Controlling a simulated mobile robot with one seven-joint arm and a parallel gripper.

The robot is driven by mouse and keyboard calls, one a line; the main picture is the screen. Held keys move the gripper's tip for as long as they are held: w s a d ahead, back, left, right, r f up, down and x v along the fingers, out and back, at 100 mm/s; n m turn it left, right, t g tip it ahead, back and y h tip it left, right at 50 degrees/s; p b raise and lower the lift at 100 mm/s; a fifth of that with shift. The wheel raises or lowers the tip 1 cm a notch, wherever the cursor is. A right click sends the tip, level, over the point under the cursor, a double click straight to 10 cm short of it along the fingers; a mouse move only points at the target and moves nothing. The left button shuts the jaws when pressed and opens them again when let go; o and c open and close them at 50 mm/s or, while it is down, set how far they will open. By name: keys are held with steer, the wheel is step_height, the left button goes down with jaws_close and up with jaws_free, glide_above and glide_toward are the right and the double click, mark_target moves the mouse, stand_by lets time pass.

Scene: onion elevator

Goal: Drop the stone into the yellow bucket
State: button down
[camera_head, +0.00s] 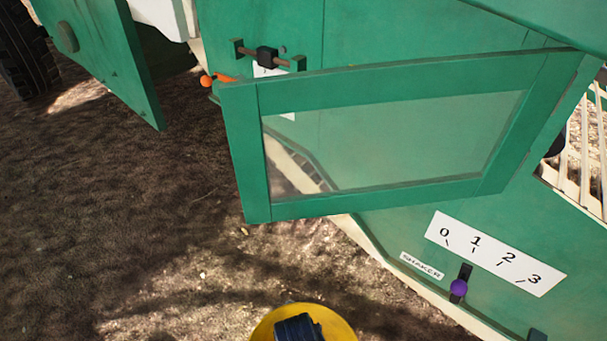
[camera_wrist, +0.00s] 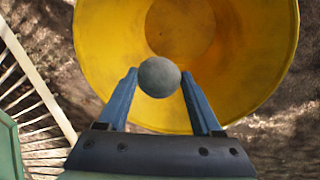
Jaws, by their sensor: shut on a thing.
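In the wrist view my gripper (camera_wrist: 158,82) is shut on the stone (camera_wrist: 159,77), a round grey ball between its two blue fingertips. Beneath it the yellow bucket (camera_wrist: 265,45) opens wide, and the stone appears over its mouth. The height between the stone and the bucket cannot be told. In the head view the bucket's yellow rim (camera_head: 265,328) shows at the bottom edge, with a dark part of my arm over it. The stone is hidden in that view.
A green machine with an open, windowed door (camera_head: 240,150) fills the upper right. Another green panel (camera_head: 100,50) stands upper left. Pale slats (camera_wrist: 25,95) lie left of the bucket. Bare ground is clear at left.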

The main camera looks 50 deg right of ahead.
jaws_free()
steer(key=shift+r, duration=0.1)
step_height(320, 180, up, 13)
steer(key=a+p, duration=0.2)
steer(key=p, duration=0.6)
steer(key=shift+s, duration=0.15)
